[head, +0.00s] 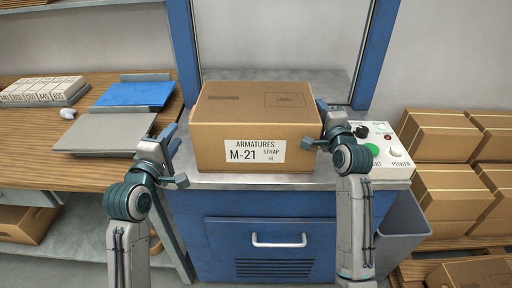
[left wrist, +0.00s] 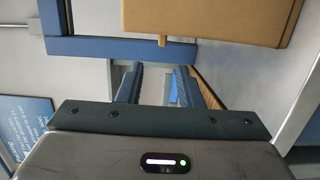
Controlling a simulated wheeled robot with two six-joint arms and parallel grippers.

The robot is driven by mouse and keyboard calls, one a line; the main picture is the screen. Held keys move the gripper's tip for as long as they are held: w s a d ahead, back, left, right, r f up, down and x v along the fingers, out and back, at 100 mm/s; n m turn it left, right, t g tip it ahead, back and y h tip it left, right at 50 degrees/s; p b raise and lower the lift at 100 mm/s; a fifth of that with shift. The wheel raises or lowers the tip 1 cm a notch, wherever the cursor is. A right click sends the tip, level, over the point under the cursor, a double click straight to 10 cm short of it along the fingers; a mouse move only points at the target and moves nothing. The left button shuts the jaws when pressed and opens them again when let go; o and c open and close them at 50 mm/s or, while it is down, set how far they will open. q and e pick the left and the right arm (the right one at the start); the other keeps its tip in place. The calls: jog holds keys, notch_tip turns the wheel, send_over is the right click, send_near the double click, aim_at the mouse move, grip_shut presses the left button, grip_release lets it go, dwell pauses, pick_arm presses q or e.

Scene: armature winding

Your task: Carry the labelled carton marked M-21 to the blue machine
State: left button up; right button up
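The brown carton (head: 255,115) has a white label reading "ARMATURES M-21 STRAP". It sits upright on the grey worktop of the blue machine (head: 270,232), between the machine's two blue posts. My left gripper (head: 175,158) is open and empty, just left of the carton and apart from it. In the left wrist view the two fingers (left wrist: 158,86) are spread with nothing between them, and the carton (left wrist: 210,18) shows at the top. My right gripper (head: 315,125) is at the carton's right side with its fingers spread; I cannot tell whether it touches.
A control box (head: 385,150) with buttons stands right of the carton. A grey bin (head: 402,228) and stacked cartons (head: 440,135) are farther right. At left, a wooden bench (head: 85,172) holds a blue plate (head: 135,94), a grey plate (head: 105,131) and a labelled tray (head: 42,91).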

jog(key=shift+s+d+f, duration=0.1)
jog(key=shift+s, duration=0.4)
pick_arm(q)
jog(key=shift+s, duration=0.25)
pick_arm(e)
jog(key=s+d, duration=0.2)
jog(key=s, duration=0.9)
pick_arm(q)
jog(key=shift+a, duration=0.1)
jog(key=o, duration=0.6)
jog(key=shift+o, duration=0.2)
pick_arm(e)
jog(key=shift+w, duration=0.1)
jog(key=shift+o, duration=0.5)
jog(key=o, duration=0.5)
jog(key=shift+o, duration=0.2)
pick_arm(q)
jog(key=shift+s, duration=0.1)
